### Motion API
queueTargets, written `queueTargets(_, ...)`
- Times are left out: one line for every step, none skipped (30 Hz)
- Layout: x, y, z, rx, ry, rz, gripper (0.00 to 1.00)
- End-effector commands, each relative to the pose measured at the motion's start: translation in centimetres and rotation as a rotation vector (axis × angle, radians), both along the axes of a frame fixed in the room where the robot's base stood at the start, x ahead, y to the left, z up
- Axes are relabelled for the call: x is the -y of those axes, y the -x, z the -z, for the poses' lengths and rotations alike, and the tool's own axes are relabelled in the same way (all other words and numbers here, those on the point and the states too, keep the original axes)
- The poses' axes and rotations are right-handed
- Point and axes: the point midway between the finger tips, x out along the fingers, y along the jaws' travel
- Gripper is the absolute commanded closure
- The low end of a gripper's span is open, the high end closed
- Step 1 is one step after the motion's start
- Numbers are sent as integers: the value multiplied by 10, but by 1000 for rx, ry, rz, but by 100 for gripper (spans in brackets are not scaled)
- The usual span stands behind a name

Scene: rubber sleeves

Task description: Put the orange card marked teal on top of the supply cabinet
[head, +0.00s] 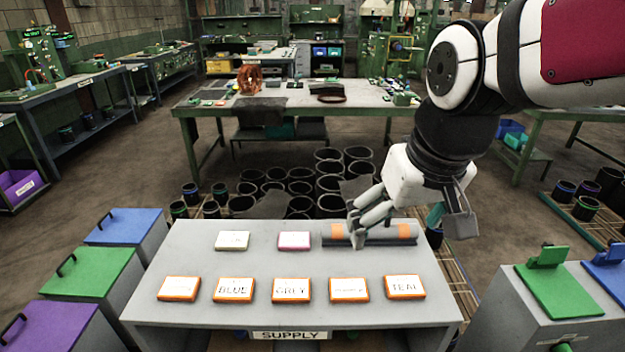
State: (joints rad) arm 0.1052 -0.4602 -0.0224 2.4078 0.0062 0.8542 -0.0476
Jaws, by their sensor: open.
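The orange-edged card marked TEAL (404,287) lies flat on the grey top of the supply cabinet (290,315), at the right end of the front row. The cabinet carries a SUPPLY label on its front edge. My gripper (408,228) is open, with its fingers spread above the back right of the cabinet top. It is behind the TEAL card and apart from it. I see nothing held between the fingers.
Several other orange-edged cards, including BLUE (234,289) and GREY (290,291), share the front row. Lidded bins stand on both sides.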

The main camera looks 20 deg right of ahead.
Motion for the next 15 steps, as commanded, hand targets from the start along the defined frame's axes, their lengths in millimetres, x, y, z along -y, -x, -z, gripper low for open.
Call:
queueTargets(-9, 11, -8, 36, 3, -21, 10)
queueTargets(-13, 17, -12, 53, 5, -31, 10)
queueTargets(-18, 25, -15, 72, 5, -41, 10)
queueTargets(-21, 30, -18, 86, 6, -49, 10)
queueTargets(-24, 34, -20, 98, 7, -56, 10)
queueTargets(-27, 40, -22, 111, 8, -64, 10)
queueTargets(-28, 43, -23, 121, 7, -69, 10)
queueTargets(-30, 46, -24, 128, 7, -73, 10)
queueTargets(-32, 49, -25, 136, 7, -78, 10)
queueTargets(-32, 51, -25, 140, 7, -79, 10)
queueTargets(-33, 53, -26, 144, 7, -81, 10)
queueTargets(-34, 54, -26, 147, 7, -82, 10)
queueTargets(-34, 54, -26, 148, 6, -83, 10)
queueTargets(-34, 55, -26, 148, 6, -83, 10)
queueTargets(-34, 55, -26, 148, 6, -83, 10)
